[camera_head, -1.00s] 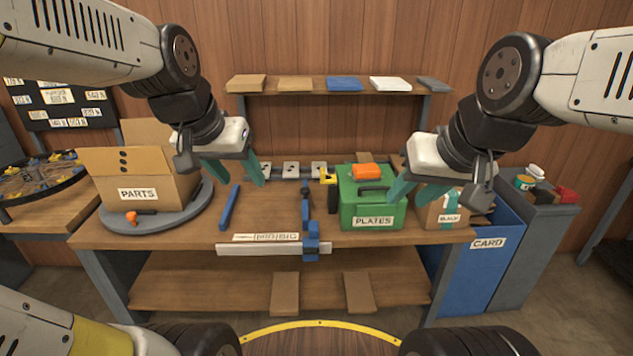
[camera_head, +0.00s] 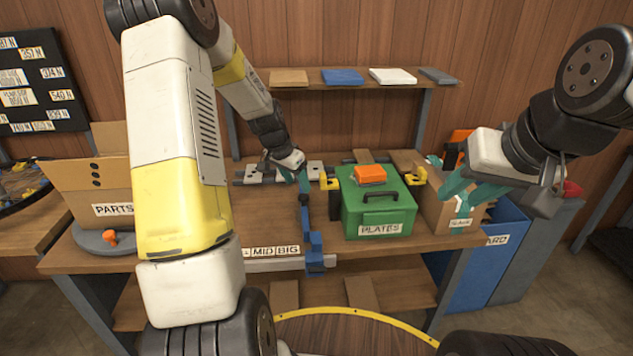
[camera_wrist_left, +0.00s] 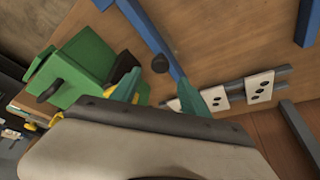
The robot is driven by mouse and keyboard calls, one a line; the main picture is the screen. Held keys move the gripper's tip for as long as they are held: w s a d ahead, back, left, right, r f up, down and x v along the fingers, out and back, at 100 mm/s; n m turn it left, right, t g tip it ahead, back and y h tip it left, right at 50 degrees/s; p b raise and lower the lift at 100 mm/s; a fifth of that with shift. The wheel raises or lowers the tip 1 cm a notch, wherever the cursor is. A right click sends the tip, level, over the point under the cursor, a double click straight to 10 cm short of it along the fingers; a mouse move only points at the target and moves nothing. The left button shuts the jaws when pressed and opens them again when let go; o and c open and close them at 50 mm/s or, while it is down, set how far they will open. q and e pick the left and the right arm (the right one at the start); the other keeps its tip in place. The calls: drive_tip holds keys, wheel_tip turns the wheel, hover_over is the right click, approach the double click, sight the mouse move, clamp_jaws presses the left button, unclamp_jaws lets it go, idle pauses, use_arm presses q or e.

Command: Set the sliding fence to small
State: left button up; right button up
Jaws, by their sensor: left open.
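The sliding fence (camera_head: 314,252) is a blue block on the front rail, just right of the BIG mark. Its blue bar runs back across the bench to a black knob, which shows in the left wrist view (camera_wrist_left: 160,63). The label strip (camera_head: 275,251) reads MID and BIG; its left part is hidden behind my left arm. My left gripper (camera_head: 297,183) is open over the back end of the bar. In the left wrist view, its teal fingers (camera_wrist_left: 158,92) are apart, with the knob beyond the gap between them. My right gripper (camera_head: 452,205) is open and empty, by the cardboard box at right.
A green PLATES box (camera_head: 378,212) with an orange item on top stands right of the fence. White plates with holes (camera_head: 262,175) lie at the bench's back. A PARTS box (camera_head: 95,190) is at left. A shelf (camera_head: 355,88) runs along the wall.

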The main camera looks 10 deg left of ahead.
sight(303, 196)
use_arm(q)
drive_tip(key=x, duration=0.6)
drive_tip(key=shift+f, duration=0.15)
drive_tip(key=shift+c, duration=0.2)
clamp_jaws()
idle(1.1)
